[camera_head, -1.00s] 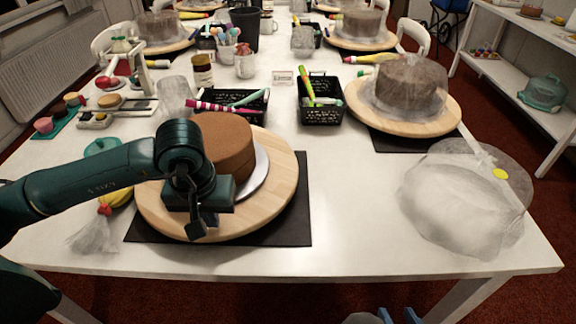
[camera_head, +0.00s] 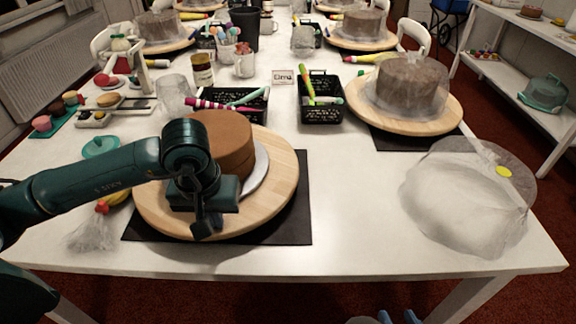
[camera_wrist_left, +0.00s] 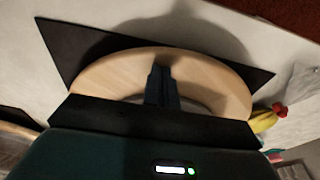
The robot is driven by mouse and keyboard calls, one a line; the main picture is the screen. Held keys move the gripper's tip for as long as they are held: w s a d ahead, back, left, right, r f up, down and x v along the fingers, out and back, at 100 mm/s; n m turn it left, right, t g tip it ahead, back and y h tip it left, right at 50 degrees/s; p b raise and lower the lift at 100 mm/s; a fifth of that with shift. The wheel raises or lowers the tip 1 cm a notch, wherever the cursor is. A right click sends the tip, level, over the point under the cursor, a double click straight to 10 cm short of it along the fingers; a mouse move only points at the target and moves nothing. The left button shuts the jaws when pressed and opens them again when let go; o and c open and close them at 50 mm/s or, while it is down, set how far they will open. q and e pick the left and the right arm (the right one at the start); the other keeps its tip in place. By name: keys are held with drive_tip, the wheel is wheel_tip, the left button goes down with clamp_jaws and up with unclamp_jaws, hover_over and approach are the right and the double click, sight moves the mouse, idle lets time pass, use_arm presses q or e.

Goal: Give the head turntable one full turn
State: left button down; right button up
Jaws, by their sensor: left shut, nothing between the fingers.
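The head turntable is a round light-wood disc (camera_head: 278,195) on a black mat (camera_head: 300,228) at the near left of the table. It carries a brown cake (camera_head: 232,145) on a pale round board (camera_head: 260,172), set off the disc's centre. My left gripper (camera_head: 206,226) is shut and empty, with its fingers pointing down at the disc's near part, in front of the cake. It hides part of the disc. In the left wrist view the shut fingers (camera_wrist_left: 160,72) lie over the wooden disc (camera_wrist_left: 205,75); contact cannot be told. My right gripper is not in view.
A black basket with pens (camera_head: 232,106) and another basket (camera_head: 320,108) stand behind the turntable. A banana-like yellow item (camera_head: 118,197) and a clear bag (camera_head: 92,230) lie left. A wrapped cake (camera_head: 408,82) on another turntable stands back right. A clear plastic cover (camera_head: 462,205) lies near right.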

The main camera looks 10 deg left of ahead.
sight(268, 204)
use_arm(q)
drive_tip(key=w+d, duration=0.1)
drive_tip(key=w+d+b, duration=0.1)
drive_tip(key=d, duration=0.1)
drive_tip(key=w+d, duration=0.1)
drive_tip(key=shift+d, duration=0.35)
drive_tip(key=shift+w+d+b, duration=0.2)
drive_tip(key=shift+w+b, duration=0.15)
drive_tip(key=shift+b, duration=0.15)
drive_tip(key=w+d+b, duration=0.1)
drive_tip(key=w, duration=0.1)
drive_tip(key=w+d+b, duration=0.1)
drive_tip(key=shift+w+d+f, duration=0.1)
drive_tip(key=shift+w+d, duration=0.55)
drive_tip(key=shift+w, duration=0.05)
